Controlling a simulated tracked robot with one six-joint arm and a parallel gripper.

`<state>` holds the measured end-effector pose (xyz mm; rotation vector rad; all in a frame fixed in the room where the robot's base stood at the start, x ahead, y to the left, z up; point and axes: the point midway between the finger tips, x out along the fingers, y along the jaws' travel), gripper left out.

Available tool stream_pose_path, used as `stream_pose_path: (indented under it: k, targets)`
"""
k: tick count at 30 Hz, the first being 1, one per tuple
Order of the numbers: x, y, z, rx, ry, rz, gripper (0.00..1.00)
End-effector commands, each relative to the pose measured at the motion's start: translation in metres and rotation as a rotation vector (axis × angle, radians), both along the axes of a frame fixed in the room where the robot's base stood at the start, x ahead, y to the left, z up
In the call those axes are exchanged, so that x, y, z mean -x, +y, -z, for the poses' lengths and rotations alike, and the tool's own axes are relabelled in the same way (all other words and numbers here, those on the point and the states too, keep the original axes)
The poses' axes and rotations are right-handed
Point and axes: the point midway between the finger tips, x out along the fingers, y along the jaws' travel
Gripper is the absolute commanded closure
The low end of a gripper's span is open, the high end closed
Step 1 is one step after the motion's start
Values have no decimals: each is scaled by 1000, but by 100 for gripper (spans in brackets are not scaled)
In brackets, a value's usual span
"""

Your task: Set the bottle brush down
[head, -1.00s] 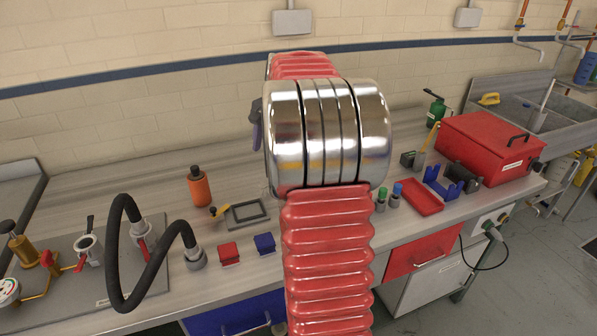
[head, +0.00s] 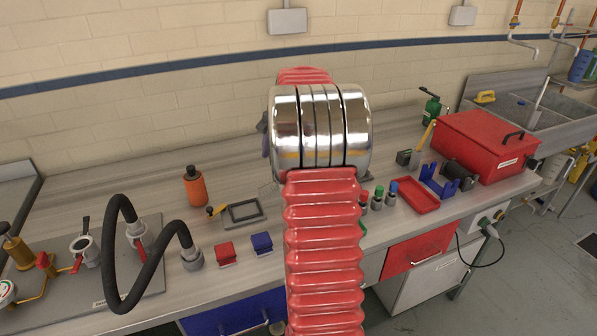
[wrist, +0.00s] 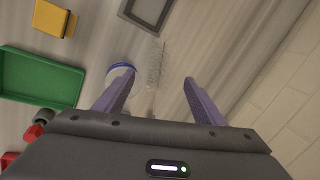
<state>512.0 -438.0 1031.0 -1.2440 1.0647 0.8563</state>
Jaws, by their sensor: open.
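The bottle brush (wrist: 156,62) shows in the wrist view as a thin, pale, see-through bristle head over the grey bench top. Its lower end runs toward the gap between my fingers and is hard to make out. My gripper (wrist: 160,82) is open, its two purple fingers spread wide on either side of the brush's line, with no finger seen touching it. I cannot tell whether the brush lies on the bench or stands clear of it. In the head view my arm hides the brush and most of my gripper; only a sliver of purple shows behind the wrist.
In the wrist view a white and blue round item (wrist: 121,74) sits close beside the left finger. A green tray (wrist: 78,88), a yellow block (wrist: 52,18) and a dark frame (wrist: 146,12) lie around. The head view shows a red tray (head: 416,199) and a black hose (head: 140,262).

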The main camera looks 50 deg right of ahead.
Motion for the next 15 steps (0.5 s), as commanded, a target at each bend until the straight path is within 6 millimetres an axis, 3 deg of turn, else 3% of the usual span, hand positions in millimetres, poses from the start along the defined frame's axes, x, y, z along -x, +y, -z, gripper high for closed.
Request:
stream_pose_path:
  k: [7,15]
  targets:
    - [-11,-1,36,-2,2,-1,37]
    - [-15,-2,44,0,0,-1,37]
